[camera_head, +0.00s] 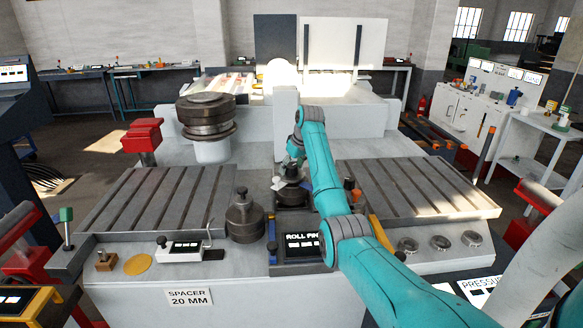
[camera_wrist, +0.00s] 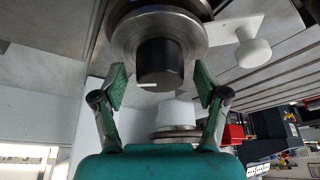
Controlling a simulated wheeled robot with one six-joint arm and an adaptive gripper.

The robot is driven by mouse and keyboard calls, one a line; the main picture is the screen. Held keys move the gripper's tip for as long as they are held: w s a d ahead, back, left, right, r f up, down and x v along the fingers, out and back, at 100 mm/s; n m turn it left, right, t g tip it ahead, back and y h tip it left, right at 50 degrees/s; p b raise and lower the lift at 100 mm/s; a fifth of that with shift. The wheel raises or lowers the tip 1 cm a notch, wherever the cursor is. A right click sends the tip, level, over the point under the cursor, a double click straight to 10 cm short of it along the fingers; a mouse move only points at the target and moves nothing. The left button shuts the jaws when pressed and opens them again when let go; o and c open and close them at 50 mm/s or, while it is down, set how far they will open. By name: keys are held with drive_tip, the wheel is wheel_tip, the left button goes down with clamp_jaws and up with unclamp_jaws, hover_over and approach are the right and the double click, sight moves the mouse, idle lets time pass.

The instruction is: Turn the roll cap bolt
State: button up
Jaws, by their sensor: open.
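The roll cap bolt (camera_wrist: 160,62) is a dark round knob with a short white mark on its rim, set on a round steel roll (camera_wrist: 125,37) in the wrist view. My gripper (camera_wrist: 160,84) is open, with one green-padded finger on each side of the bolt. A gap shows between each pad and the bolt, and I see no contact. In the head view my gripper (camera_head: 295,150) is just above the dark roll (camera_head: 292,193) at the middle of the machine. The arm partly hides the roll there.
A white lever with a round knob (camera_wrist: 253,52) sticks out beside the roll. A large stacked roll (camera_head: 207,115) stands behind left, and a smaller one (camera_head: 245,218) nearer. Slotted plates (camera_head: 165,200) lie on both sides. A "ROLL PIN" display (camera_head: 300,245) sits in front.

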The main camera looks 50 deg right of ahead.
drive_tip(key=shift+f, duration=0.1)
drive_tip(key=c, duration=1.2)
drive_tip(key=shift+o, duration=0.2)
drive_tip(key=shift+n, duration=0.3)
drive_tip(key=n+y, duration=0.2)
drive_tip(key=n, duration=0.2)
drive_tip(key=shift+n, duration=0.3)
drive_tip(key=n+y, duration=0.1)
drive_tip(key=n, duration=0.3)
drive_tip(key=shift+g+y, duration=0.3)
drive_tip(key=shift+y, duration=0.1)
drive_tip(key=shift+n, duration=0.4)
drive_tip(key=o, duration=1.2)
drive_tip(key=shift+c, duration=0.2)
